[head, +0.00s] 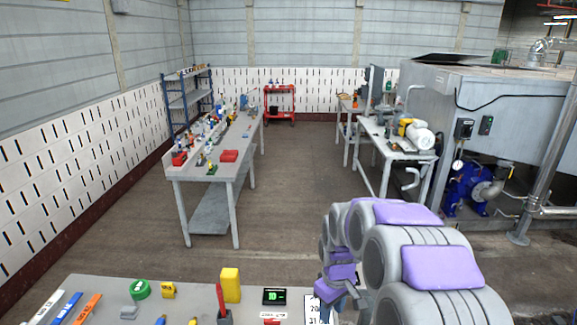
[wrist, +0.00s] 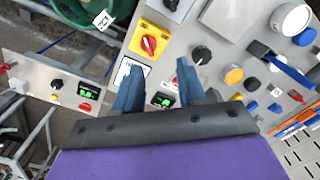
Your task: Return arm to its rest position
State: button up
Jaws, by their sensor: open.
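My gripper (wrist: 158,84) shows in the wrist view with its two blue-grey fingers apart and nothing between them. It points at a grey panel (wrist: 212,92) carrying knobs, buttons and switches. A red rotary switch on a yellow plate (wrist: 148,43) lies beyond the fingers, and a small green-lit display (wrist: 163,100) shows between them. I cannot tell the exact gap to the panel. In the head view my purple and grey arm is folded at the lower right; the fingertips are not clear there.
A grey tabletop (head: 100,291) close in front holds a green round part (head: 139,289), a yellow block (head: 230,285) and a black display (head: 274,297). A long workbench (head: 222,175) with small items stands at left. Machinery (head: 480,100) stands at right. The middle floor (head: 300,190) is clear.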

jog(key=s+d+r+m+b, duration=0.1)
jog(key=s+r+m, duration=0.2)
jog(key=s, duration=1.4)
jog(key=s+d+r+m+g+b, duration=0.1)
jog(key=s+r+m+b, duration=0.1)
jog(key=s, duration=1.5)
jog(key=shift+s+d+r+m+g, duration=0.15)
jog(key=shift+d+r+m+g, duration=0.2)
jog(key=shift+r+m, duration=0.6)
jog(key=shift+f+m, duration=0.25)
